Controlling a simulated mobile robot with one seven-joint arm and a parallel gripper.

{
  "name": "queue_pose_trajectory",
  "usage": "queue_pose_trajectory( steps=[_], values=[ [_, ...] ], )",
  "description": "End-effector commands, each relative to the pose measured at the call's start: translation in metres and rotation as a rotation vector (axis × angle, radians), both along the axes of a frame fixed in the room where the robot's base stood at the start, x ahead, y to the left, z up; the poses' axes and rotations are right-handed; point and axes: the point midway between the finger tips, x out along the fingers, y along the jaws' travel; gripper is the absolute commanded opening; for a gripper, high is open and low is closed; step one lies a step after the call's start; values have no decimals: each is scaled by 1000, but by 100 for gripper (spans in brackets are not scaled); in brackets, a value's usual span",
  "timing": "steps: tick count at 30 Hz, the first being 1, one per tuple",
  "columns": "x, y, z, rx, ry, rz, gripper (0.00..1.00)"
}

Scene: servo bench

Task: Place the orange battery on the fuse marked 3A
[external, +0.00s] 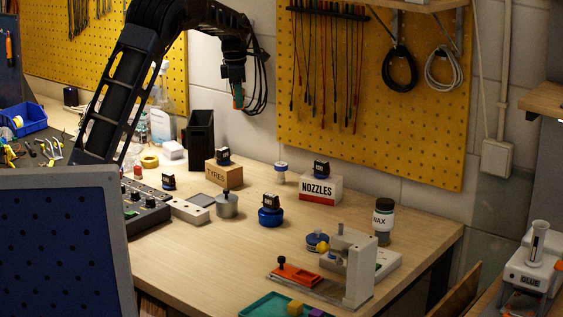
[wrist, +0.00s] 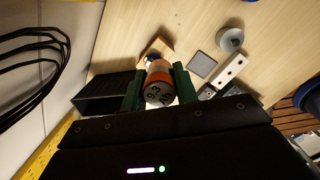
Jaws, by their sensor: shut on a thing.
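My gripper (external: 238,100) hangs high above the back of the bench in the external view. The battery is held clear of the bench. Small black blocks with pale labels stand at several places: on the TYRES box (external: 222,157), on the NOZZLES box (external: 321,168), on a blue round base (external: 271,200) and near the control panel (external: 168,181). Their labels are too small to read, so I cannot tell which thing is marked 3A.
The TYRES box (external: 224,176), a tall black holder (external: 200,140), a grey cylinder (external: 227,206) and the NOZZLES box (external: 320,189) stand on the bench. A WAX jar (external: 383,222) and a grey fixture (external: 352,265) are at right.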

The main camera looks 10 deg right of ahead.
Motion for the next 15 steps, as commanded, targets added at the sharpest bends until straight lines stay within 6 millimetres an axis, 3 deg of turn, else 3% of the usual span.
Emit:
queue_pose_trajectory(
  steps=[1,7,12,15],
  values=[
    [5,-19,2,-4,2,5,4],
    [13,-79,13,-25,18,27,4],
    [13,-111,19,-34,27,32,4],
    [12,-120,19,-37,29,33,4]
  ],
)
